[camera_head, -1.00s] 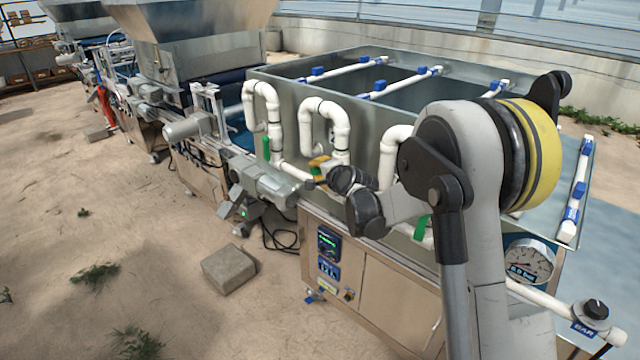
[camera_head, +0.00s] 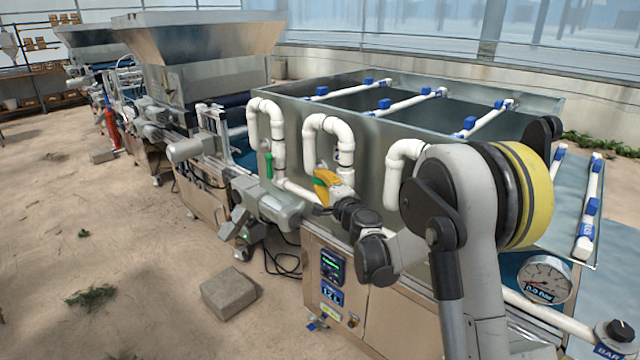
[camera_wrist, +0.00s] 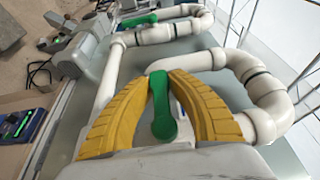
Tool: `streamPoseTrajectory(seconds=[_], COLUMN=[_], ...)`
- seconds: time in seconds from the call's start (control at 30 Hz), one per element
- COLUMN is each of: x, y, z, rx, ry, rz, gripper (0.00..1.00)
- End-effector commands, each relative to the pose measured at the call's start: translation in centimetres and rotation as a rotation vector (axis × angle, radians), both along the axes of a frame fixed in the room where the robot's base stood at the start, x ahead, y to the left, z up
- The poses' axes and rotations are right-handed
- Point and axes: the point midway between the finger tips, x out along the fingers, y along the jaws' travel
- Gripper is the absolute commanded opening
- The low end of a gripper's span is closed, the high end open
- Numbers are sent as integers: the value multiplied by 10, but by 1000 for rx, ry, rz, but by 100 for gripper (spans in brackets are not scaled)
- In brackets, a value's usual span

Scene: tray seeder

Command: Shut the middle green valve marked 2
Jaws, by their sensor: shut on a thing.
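The middle green valve handle (camera_head: 320,189) is on the middle white pipe loop at the tank's front. My gripper (camera_head: 325,180), with yellow fingers, is shut on this handle. In the wrist view, the green handle (camera_wrist: 162,118) lies lengthwise between the two yellow fingers of my gripper (camera_wrist: 162,78) and appears to run across the white pipe behind it. The fingers partly cover the pipe, and no number 2 can be read. The left green handle (camera_head: 269,165) stands upright along its pipe; it also shows in the wrist view (camera_wrist: 138,20). My arm hides the right valve.
White pipe loops (camera_head: 330,123) stand close around my gripper. The metal tank (camera_head: 374,146) is behind them. A grey motor unit (camera_head: 275,203) is left of my gripper. A control panel (camera_head: 331,266) is below. A pressure gauge (camera_head: 546,279) is at the right.

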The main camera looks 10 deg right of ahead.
Motion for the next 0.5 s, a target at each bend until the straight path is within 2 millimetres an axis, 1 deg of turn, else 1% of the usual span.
streamPoseTrajectory(seconds=[0.37,0.4,0.43,0.5], x=[1,1,1,0], y=[1,1,1,1], z=[2,2,2,2], rx=[5,5,5,4], ry=[-2,-2,-2,-1], rz=[2,3,3,2], gripper=[0,34,43,45])
